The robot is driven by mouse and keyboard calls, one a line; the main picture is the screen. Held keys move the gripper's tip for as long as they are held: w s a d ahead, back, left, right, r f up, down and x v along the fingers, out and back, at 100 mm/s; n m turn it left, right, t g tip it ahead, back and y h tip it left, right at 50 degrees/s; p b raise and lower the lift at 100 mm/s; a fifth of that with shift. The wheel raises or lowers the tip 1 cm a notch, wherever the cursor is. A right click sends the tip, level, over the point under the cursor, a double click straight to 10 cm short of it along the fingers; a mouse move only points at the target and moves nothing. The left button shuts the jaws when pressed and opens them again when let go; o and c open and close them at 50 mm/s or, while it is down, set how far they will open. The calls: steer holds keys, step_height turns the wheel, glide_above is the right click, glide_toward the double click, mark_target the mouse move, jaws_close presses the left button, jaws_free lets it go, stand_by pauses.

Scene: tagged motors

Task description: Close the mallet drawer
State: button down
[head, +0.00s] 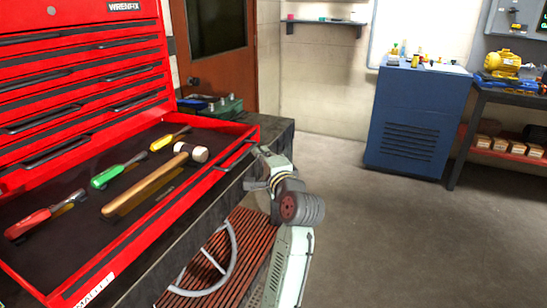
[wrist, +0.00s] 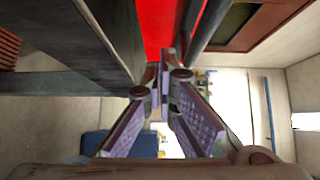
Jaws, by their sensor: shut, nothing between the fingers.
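The mallet drawer (head: 148,236) of the red tool chest is pulled out, with a white label reading "MALLET" (head: 95,288) on its front. A wooden mallet (head: 147,184) with a pale-faced head lies inside on the dark liner. My gripper (head: 252,172) is at the outer side of the drawer front, close to the right end of its dark handle (head: 236,155). In the wrist view my gripper's fingers (wrist: 168,62) meet at the tips, empty, with a red surface (wrist: 155,25) just beyond. I cannot tell whether they touch it.
Red, green (head: 118,170) and yellow screwdrivers lie in the drawer. Several shut drawers are above. A dark bench (head: 280,140) supports the chest. A blue cabinet (head: 418,120) and a workbench with a yellow motor (head: 503,62) stand at the back right. The floor between is clear.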

steer(key=shift+w+a, duration=0.3)
steer(key=shift+a, duration=0.5)
